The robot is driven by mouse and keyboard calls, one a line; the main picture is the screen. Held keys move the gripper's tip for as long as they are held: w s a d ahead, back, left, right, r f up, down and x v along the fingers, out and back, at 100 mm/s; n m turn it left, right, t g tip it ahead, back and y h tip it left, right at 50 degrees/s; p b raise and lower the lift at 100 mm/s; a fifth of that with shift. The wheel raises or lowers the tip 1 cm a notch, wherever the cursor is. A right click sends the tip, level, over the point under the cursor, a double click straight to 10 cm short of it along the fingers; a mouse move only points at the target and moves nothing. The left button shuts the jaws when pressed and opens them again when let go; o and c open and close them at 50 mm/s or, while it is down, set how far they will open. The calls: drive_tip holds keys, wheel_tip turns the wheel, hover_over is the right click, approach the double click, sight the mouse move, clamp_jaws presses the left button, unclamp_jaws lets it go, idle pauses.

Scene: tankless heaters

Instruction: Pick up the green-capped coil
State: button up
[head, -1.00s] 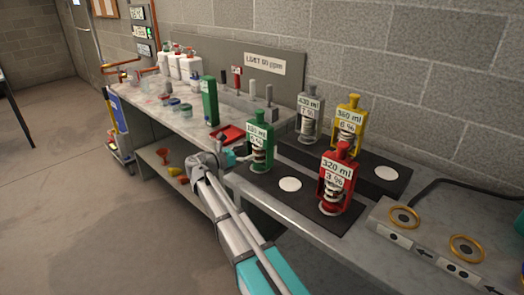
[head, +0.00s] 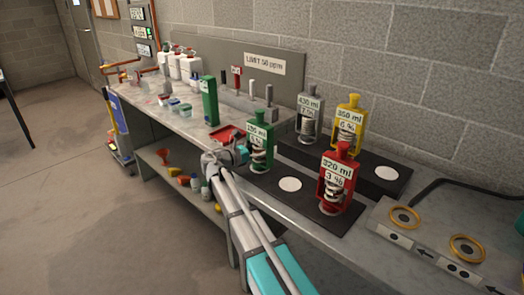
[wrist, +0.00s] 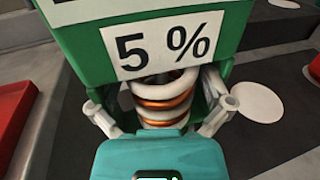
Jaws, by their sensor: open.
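The green-capped coil (head: 261,145) stands upright on the dark mat, with a label reading 5 % on its green body. In the wrist view its white and copper coil (wrist: 163,97) shows below the green label housing. My gripper (head: 246,152) is at the coil's left side in the head view. In the wrist view my gripper (wrist: 160,112) has one finger on each side of the coil, open, with the coil between them. Gaps show between the fingers and the windings; whether the fingers touch the green frame I cannot tell.
A red-capped coil (head: 335,180), a yellow one (head: 348,125) and a grey one (head: 309,117) stand nearby. A red tray (head: 226,134) and a tall green box (head: 209,101) are to the left. The mat's white disc (head: 290,184) is bare.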

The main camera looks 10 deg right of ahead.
sight(265, 131)
idle(0.4)
drive_tip(key=c, duration=1.2)
drive_tip(key=shift+r, duration=0.2)
drive_tip(key=shift+r+p, duration=0.95)
drive_tip(key=shift+p, duration=0.25)
drive_tip(key=s+r+p, duration=0.1)
drive_tip(key=r+p, duration=0.1)
drive_tip(key=s+r+p, duration=0.4)
drive_tip(key=r+p, duration=0.1)
drive_tip(key=shift+a, duration=0.2)
drive_tip(key=s+r+p, duration=0.3)
drive_tip(key=s, duration=0.6)
drive_tip(key=shift+a+r+p, duration=0.3)
drive_tip(key=shift+a+r, duration=0.05)
drive_tip(key=shift+a, duration=0.1)
